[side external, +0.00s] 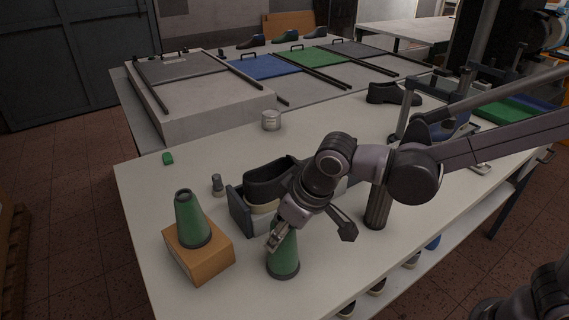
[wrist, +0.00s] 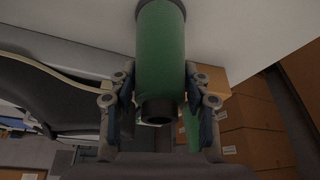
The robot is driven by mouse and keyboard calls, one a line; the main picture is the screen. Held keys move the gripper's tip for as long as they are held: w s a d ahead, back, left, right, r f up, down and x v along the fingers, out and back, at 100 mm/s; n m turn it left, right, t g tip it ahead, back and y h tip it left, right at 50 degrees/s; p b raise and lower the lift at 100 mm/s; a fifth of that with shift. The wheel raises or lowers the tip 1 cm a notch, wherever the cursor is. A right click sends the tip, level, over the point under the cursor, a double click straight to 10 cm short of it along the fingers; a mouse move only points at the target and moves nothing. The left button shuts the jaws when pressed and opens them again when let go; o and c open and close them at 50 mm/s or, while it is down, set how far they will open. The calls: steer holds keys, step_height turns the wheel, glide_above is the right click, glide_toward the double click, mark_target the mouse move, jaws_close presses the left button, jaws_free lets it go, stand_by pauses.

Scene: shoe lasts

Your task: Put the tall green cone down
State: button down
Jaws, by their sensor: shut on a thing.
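A green cone (side external: 285,256) with a dark base rim stands upright under my gripper (side external: 278,236) near the table's front edge. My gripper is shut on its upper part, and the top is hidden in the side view. In the wrist view the cone (wrist: 160,45) runs between the two fingers (wrist: 160,82), with its dark narrow end towards me. Its base is at or very near the tabletop; I cannot tell if it touches. A second green cone (side external: 192,220) stands on a wooden block (side external: 200,262) to the left.
A grey box (side external: 240,213) with dark shoes or lasts is just behind my gripper. A small grey peg (side external: 217,185) and a metal tin (side external: 271,120) stand farther back. A dark metal post (side external: 377,207) stands to the right. The tabletop (side external: 335,262) right of the held cone is clear.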

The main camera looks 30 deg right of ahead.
steer(key=shift+f, duration=0.15)
steer(key=c, duration=0.6)
jaws_free()
steer(key=v, duration=1.2)
steer(key=s+d+f+m+t, duration=0.1)
steer(key=d+f, duration=0.1)
steer(key=d, duration=0.5)
steer(key=s+d+f+m+t+h, duration=0.1)
steer(key=d+f+m, duration=0.1)
steer(key=d, duration=0.5)
steer(key=s+d+f+m, duration=0.1)
steer(key=s+d+f, duration=0.1)
steer(key=d, duration=0.5)
steer(key=shift+d+f+t+h, duration=0.1)
steer(key=shift+f+t+h, duration=0.3)
steer(key=shift+f, duration=0.25)
